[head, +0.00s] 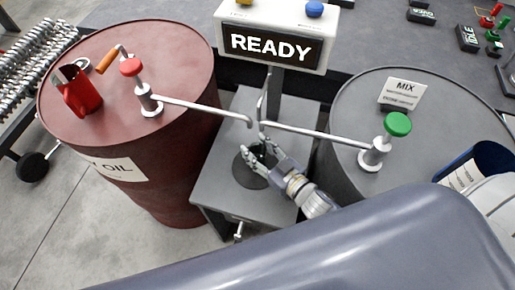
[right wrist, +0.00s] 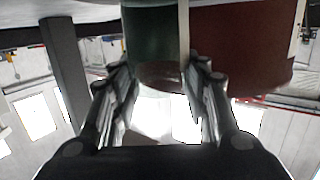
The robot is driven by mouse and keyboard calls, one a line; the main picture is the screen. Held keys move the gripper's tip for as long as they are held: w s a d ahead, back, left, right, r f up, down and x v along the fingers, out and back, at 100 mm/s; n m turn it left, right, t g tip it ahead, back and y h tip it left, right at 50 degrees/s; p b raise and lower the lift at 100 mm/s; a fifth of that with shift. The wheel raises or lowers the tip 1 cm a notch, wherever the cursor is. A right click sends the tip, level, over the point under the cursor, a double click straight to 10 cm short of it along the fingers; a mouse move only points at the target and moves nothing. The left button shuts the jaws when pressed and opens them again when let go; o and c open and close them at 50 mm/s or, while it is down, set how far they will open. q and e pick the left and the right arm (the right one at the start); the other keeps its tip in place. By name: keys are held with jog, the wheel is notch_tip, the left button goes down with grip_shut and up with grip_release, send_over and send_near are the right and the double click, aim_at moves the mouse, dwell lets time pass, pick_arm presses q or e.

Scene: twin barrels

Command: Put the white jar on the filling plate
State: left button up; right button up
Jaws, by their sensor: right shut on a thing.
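My right gripper (head: 262,152) is at the dark round filling plate (head: 247,180) on the grey stand, below the ends of the two spouts. In the head view the jar cannot be made out among the fingers. I cannot tell whether its base touches the plate. My left gripper is not in view.
A dark red barrel (head: 185,80) with a red-knobbed spout and a red can (head: 80,92) stands left. A grey barrel (head: 350,105) with a green-knobbed spout stands right. A READY sign (head: 272,47) is behind the stand. A blue container (head: 486,160) is at far right.

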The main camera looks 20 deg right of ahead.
jog(key=o, duration=1.2)
jog(key=shift+c, duration=0.2)
jog(key=shift+r, duration=0.1)
jog(key=shift+s+d, duration=0.1)
jog(key=shift+s, duration=0.15)
jog(key=v, duration=1.1)
jog(key=shift+s+b, duration=0.2)
jog(key=shift+b, duration=0.25)
jog(key=shift+d, duration=0.1)
